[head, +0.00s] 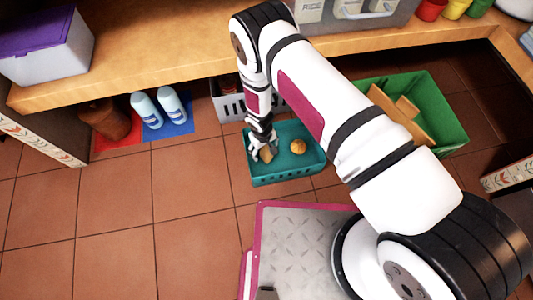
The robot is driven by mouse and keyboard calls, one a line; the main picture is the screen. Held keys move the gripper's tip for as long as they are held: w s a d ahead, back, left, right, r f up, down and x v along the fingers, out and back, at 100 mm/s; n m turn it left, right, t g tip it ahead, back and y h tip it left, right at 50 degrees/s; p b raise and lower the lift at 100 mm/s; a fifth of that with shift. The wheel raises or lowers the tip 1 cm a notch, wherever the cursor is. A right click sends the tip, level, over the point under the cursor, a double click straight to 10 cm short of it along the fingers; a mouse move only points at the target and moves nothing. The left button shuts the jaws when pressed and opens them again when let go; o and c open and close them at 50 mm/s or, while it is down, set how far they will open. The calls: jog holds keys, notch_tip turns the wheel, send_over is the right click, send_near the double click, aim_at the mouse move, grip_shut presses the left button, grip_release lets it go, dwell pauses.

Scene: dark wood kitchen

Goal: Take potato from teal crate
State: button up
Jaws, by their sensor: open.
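The teal crate (287,177) stands on the tiled floor, in front of the counter and partly behind my arm. My gripper (262,153) points down inside its left part, with its fingers open. A brown, potato-like thing (266,156) is at the fingertips; I cannot tell whether they touch it. A round orange thing (298,146) lies in the crate to the right of my gripper, apart from it.
A green crate (450,115) with wooden pieces stands to the right behind my arm. A light grey basket (228,106) stands behind the teal crate. Bottles (147,111) stand on a blue mat at left. The counter (150,70) overhangs these. Floor at front left is clear.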

aim_at(266, 150)
jog(key=f, duration=0.1)
jog(key=f+b, duration=0.2)
jog(key=f, duration=0.1)
jog(key=shift+w+d+f, duration=0.1)
jog(key=shift+w+d, duration=0.1)
jog(key=shift+d, duration=0.05)
jog(key=c, duration=1.4)
